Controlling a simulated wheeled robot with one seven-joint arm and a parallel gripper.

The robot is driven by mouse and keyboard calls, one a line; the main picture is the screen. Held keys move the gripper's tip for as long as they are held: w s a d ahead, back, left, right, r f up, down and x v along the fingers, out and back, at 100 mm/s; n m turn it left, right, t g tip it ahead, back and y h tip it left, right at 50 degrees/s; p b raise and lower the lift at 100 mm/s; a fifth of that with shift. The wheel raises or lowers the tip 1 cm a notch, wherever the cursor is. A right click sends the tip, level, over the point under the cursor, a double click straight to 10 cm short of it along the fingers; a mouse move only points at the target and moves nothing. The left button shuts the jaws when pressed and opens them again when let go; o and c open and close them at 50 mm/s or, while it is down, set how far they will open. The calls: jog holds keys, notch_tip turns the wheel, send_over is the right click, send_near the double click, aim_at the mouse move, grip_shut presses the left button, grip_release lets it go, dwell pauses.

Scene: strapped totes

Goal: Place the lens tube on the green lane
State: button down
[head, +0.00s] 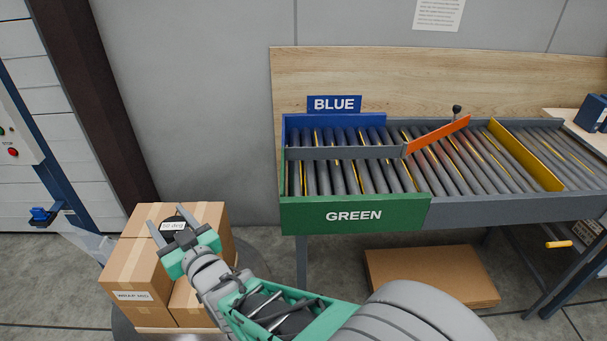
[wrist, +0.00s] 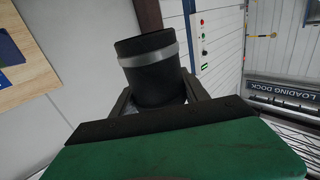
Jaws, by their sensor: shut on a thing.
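The lens tube (wrist: 150,72) is a black cylinder with a grey band, between my gripper's fingers in the wrist view. The green lane (head: 355,214) is the near roller lane of the conveyor, behind a green front panel marked GREEN. It lies to the right of my gripper, and its visible rollers are bare.
The blue lane (head: 334,104) runs behind the green one, split off by a grey divider (head: 345,153). An orange diverter arm (head: 437,134) slants across the rollers. Cartons (head: 135,262) stand below my gripper. A flat carton (head: 432,275) lies under the conveyor.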

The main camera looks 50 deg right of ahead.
jog(key=s+d+r+m+g+h+b, duration=0.15)
jog(key=s+d+m+h, duration=0.35)
jog(key=d, duration=0.6)
jog(key=s+d+r+m+g+h, duration=0.1)
jog(key=s+d+r+g+h, duration=0.2)
jog(key=s+d, duration=0.55)
jog(key=s+d+r+m+g+h+b, duration=0.1)
jog(key=s+d+r+m+g+h, duration=0.2)
jog(key=d, duration=1)
jog(key=shift+h, duration=0.6)
jog(key=w+d+f+b, duration=0.2)
jog(key=w+d+f, duration=0.1)
jog(key=f, duration=0.1)
jog(key=w+d+f+b, duration=0.3)
jog(key=f, duration=0.2)
jog(key=w+d+f+b, duration=0.2)
jog(key=w+d+f, duration=0.1)
jog(key=w+f, duration=0.1)
jog(key=shift+f+b, duration=0.3)
jog(key=shift+f, duration=0.35)
jog(key=shift+f+b, duration=0.3)
jog(key=shift+b, duration=0.15)
jog(key=shift+s+f, duration=0.1)
jog(key=shift+f, duration=0.1)
